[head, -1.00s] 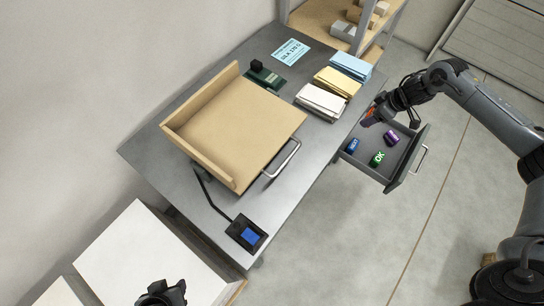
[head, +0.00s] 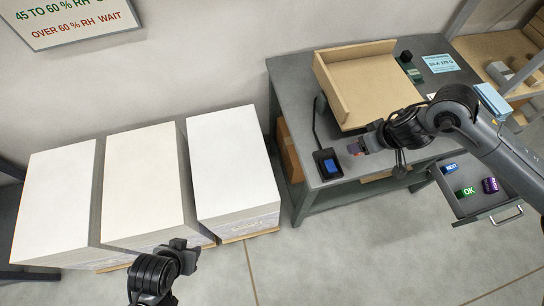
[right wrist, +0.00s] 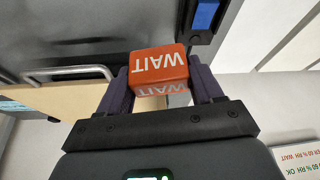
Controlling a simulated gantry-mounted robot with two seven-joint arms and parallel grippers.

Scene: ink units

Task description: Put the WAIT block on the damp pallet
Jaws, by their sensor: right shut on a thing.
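The orange-red WAIT block (right wrist: 160,70) is between the fingers of my right gripper (right wrist: 163,88) in the right wrist view, its white lettering upside down. In the head view my right gripper (head: 357,147) is above the table's left end, close to the dark meter. Three pallets bear tall white paper stacks: left (head: 55,195), middle (head: 143,185) and right (head: 232,160). I cannot tell from the frames which one is damp. My left gripper (head: 186,256) is in front of the middle and right stacks, and its jaw opening is unclear.
The meter (head: 328,164) with a blue display sits on the grey table (head: 290,85), beside a wooden tray (head: 365,85). An open drawer (head: 480,205) holds the NEXT (head: 451,168), OK (head: 466,191) and purple (head: 490,185) blocks. A wall sign (head: 70,20) lists humidity ranges.

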